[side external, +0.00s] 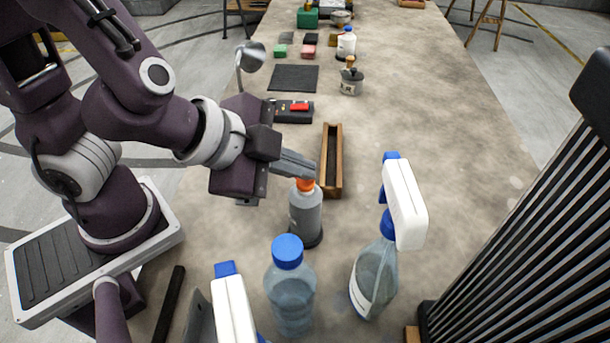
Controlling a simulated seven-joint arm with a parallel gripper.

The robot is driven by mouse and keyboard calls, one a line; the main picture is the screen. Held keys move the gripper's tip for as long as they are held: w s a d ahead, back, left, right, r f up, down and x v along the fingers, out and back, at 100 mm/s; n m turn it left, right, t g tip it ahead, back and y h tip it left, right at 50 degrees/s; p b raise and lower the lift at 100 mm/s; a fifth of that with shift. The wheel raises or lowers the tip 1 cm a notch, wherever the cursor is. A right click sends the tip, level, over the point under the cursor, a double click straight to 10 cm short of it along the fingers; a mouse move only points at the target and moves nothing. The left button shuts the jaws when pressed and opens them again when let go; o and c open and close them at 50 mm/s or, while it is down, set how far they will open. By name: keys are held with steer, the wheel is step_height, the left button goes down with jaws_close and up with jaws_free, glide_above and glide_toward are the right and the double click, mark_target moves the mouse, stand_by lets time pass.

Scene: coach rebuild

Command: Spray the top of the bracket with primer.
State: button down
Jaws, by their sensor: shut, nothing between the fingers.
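My gripper (312,170) is shut and empty, reaching right from my arm. Its fingertips are just above, or touching, the orange top of a grey bottle (305,214); I cannot tell which. The bottle stands upright on a dark base, and its label cannot be read. A clear spray bottle (376,277) with a white and blue trigger head stands at the front right. Another white and blue trigger head (234,307) shows at the bottom edge. I cannot tell which bottle is the primer. No bracket can be clearly made out; a grey metal piece (198,322) is partly cut off at the bottom.
A blue-capped clear bottle (290,288) stands in front of the grey bottle. A narrow wooden tray (338,160) lies just behind my gripper. A dark mat (293,78), a small pot (351,82) and coloured blocks are farther back. The table's right middle is clear.

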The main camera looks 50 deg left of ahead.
mark_target(299, 183)
steer(key=shift+f, duration=0.25)
steer(key=shift+r, duration=0.45)
steer(key=shift+r, duration=3.05)
